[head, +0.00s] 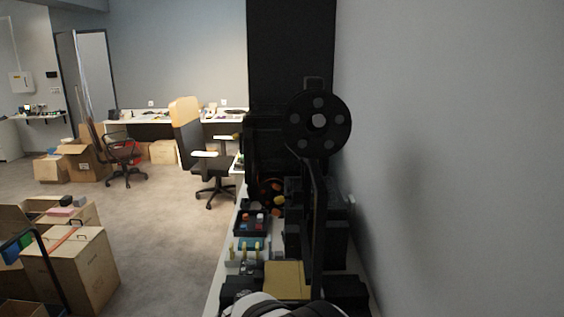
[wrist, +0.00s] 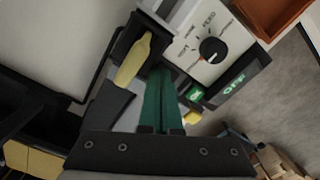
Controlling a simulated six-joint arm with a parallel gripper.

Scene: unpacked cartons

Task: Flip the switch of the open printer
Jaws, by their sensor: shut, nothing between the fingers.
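In the head view, a tall black open-frame printer (head: 315,215) stands on the narrow bench, with a black spool (head: 334,121) on top. In the wrist view, a white control panel (wrist: 196,52) carries a black knob (wrist: 212,50) with a red mark. Below the knob is a dark switch strip (wrist: 233,90) with green OFF lettering and a small green patch (wrist: 196,93) at its left end. My gripper (wrist: 171,78) is shut and empty, its green fingers pointing at the panel's lower left edge, beside the green patch. Contact cannot be told. The switch is not discernible in the head view.
A yellow bar (wrist: 133,62) lies in a dark holder left of my fingers. An orange-brown tray (wrist: 268,14) is at the upper right.

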